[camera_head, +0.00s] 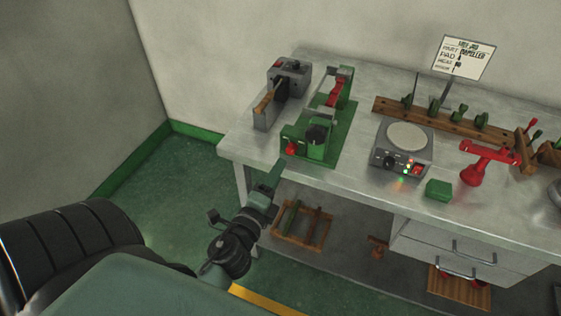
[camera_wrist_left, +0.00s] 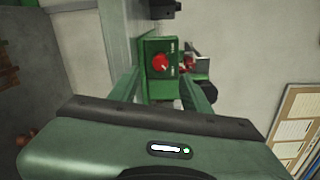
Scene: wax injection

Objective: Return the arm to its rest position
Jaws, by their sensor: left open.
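My left gripper (camera_head: 272,177) is in front of the table's front edge, below and left of the green wax machine (camera_head: 318,137). Its fingers point up toward that machine. In the left wrist view the two green fingers of my left gripper (camera_wrist_left: 160,92) stand apart, with nothing visible between them. Beyond them the green machine (camera_wrist_left: 158,45) shows its red knob (camera_wrist_left: 160,63). The left arm's dark wrist joint (camera_head: 230,254) is low over the floor. My right gripper is in neither view.
The metal table (camera_head: 350,178) holds a grey machine (camera_head: 288,80), a grey heater with a round plate (camera_head: 402,150), a green block (camera_head: 438,190), a red stand (camera_head: 474,172) and a wooden rack (camera_head: 440,117). Drawers (camera_head: 450,250) hang below. Green floor (camera_head: 190,165) is clear to the left.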

